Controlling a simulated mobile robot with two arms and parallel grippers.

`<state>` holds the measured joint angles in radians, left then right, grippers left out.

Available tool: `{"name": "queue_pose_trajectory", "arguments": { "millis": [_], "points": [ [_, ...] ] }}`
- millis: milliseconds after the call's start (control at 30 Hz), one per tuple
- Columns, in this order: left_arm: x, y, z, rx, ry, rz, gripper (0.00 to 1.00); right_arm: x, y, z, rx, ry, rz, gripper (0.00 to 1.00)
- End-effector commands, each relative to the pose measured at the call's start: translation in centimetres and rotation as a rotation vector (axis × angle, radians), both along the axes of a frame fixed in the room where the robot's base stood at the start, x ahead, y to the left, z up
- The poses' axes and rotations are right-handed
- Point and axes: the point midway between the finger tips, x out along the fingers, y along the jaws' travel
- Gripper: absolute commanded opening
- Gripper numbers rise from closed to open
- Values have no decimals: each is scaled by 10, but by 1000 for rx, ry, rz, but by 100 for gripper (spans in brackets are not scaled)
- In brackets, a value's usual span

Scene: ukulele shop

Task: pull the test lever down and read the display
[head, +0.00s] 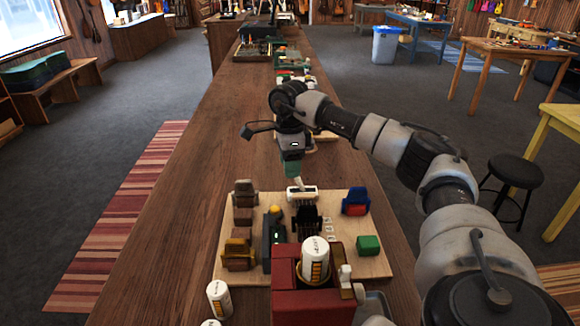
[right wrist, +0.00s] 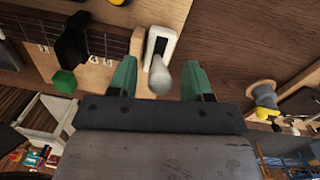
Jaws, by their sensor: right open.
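A pale test lever (head: 298,183) stands up from a small white base (head: 302,194) at the far edge of a light wooden board (head: 375,268) on the long counter. My right gripper (head: 293,168) is above it, pointing down, with green fingers. In the right wrist view my right gripper (right wrist: 160,82) is open. The lever's rounded knob (right wrist: 160,78) is between the fingers, with a gap on each side. The white base (right wrist: 163,43) has a dark slot. I cannot make out a display reading. My left gripper is out of view.
The board holds a green block (head: 368,245), a blue-and-red piece (head: 356,201), and brown pieces (head: 244,193) at left. A red box (head: 298,300) with a white can (head: 315,258) stands in front. The counter (head: 170,245) is clear to the left.

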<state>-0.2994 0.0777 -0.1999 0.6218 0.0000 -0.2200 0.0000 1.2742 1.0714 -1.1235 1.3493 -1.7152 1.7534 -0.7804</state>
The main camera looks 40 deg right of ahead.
Motion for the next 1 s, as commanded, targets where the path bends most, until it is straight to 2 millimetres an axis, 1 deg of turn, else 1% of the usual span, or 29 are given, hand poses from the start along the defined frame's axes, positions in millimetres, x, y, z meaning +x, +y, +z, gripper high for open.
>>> {"name": "queue_pose_trajectory", "arguments": {
  "millis": [100, 200, 467, 700, 800, 1000],
  "points": [
    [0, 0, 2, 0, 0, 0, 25, -1, 0, -11, 0, 0, 0, 49],
    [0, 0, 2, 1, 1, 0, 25, -1, 0, -15, 0, 0, 0, 49],
    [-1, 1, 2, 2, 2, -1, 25, -1, 0, -16, 0, -1, 1, 49],
    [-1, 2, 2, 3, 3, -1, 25, -1, 0, -16, 0, -1, 1, 13],
    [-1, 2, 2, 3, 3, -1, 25, -1, 0, -16, 0, -1, 1, 0],
    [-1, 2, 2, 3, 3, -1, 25, -1, 0, -16, 1, -2, 1, 0]
  ]
}}
